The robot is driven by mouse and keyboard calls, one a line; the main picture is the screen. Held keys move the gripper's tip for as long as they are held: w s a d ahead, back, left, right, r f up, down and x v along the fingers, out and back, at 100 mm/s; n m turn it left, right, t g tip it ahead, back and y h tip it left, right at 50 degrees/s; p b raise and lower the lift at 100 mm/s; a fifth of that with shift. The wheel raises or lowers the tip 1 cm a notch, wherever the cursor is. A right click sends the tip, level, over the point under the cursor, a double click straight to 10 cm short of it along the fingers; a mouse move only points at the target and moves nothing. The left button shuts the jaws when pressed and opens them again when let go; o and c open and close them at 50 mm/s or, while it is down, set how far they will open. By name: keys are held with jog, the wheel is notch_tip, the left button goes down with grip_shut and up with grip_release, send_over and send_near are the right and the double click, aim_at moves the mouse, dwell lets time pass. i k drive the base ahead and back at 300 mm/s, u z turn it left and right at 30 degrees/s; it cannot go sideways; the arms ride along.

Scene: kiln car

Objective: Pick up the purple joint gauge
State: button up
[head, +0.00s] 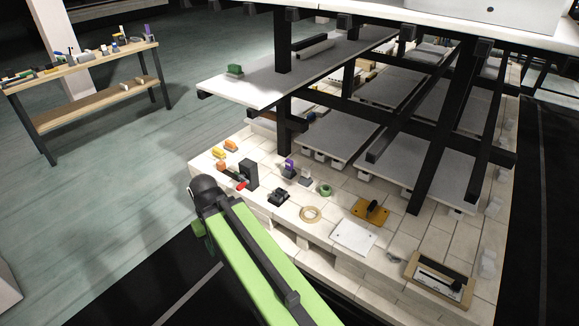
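A small purple item, which looks like the purple joint gauge (289,165), stands on the pale brick deck of the kiln car, left of its middle. It appears upright, close to a small grey-and-white piece on its right. My green arm reaches in from the bottom edge to a dark joint left of the deck's front edge. I cannot make out my gripper's fingers.
Near the gauge are a black block (251,173), a red-tipped tool (241,185), a black clamp-like piece (279,197) and a green ring (325,190). Dark posts and a grey shelf (300,75) overhang the deck. A workbench (85,62) stands far left.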

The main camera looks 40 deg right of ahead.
aim_at(288, 163)
jog(key=z, duration=0.05)
jog(key=i, duration=0.95)
jog(key=u, duration=0.05)
